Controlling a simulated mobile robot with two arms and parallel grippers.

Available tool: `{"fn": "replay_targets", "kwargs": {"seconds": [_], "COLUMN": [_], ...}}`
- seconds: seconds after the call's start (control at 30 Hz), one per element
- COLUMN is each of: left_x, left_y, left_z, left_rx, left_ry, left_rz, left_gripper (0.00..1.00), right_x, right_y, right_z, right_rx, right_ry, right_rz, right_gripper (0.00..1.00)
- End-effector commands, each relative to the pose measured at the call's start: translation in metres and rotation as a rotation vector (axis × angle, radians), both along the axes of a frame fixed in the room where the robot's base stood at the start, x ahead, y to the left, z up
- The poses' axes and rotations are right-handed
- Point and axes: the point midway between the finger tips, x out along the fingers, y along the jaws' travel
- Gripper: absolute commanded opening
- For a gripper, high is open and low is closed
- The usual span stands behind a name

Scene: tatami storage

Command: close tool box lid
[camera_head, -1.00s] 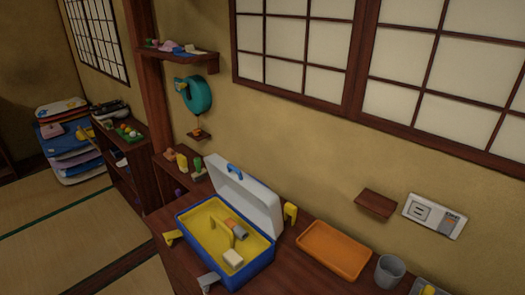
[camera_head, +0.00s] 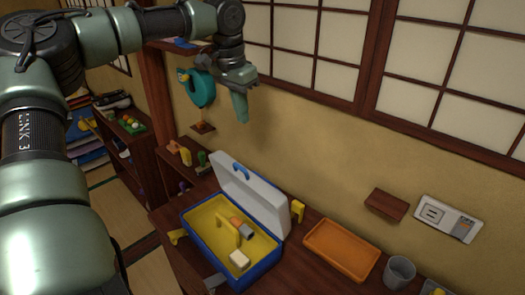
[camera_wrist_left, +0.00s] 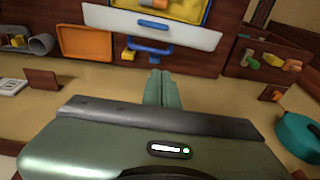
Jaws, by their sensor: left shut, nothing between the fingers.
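The tool box (camera_head: 266,262) is blue with a yellow inside and stands on the dark wooden table. Its white lid (camera_head: 258,194) with a blue handle (camera_head: 241,171) stands open, tilted up on the wall side. An orange-and-grey tool (camera_head: 241,227) and a pale block (camera_head: 239,259) lie inside. My left gripper (camera_head: 240,107) is shut and empty, pointing down in the air near the wall, above and behind the lid. In the left wrist view the gripper (camera_wrist_left: 160,88) shows with the lid (camera_wrist_left: 180,32) beyond its tips, apart from it. My right gripper is not in view.
An orange tray (camera_head: 342,250) and a grey cup (camera_head: 398,271) stand right of the box. A yellow object (camera_head: 297,211) is close beside the lid.

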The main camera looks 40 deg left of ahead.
Motion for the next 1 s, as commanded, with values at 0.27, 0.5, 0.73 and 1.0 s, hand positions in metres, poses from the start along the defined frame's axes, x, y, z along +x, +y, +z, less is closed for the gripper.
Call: {"fn": "replay_targets", "kwargs": {"seconds": [0.27,0.5,0.73,1.0], "left_x": [0.000,0.007,0.004,-0.021], "left_y": [-0.022,-0.022,-0.021,-0.017], "left_z": [-0.010,-0.057,-0.093,-0.106], "left_rx": [-0.006,-0.005,-0.007,-0.005], "left_ry": [0.031,0.034,0.027,0.025], "left_rz": [-0.036,-0.035,-0.034,-0.035], "left_gripper": [0.00,0.00,0.00,0.00], "right_x": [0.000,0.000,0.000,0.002], "right_y": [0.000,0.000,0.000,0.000], "right_z": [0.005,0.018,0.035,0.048], "right_rx": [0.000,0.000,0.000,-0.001], "right_ry": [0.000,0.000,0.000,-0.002], "right_rz": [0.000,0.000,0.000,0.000], "right_gripper": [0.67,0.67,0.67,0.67]}}
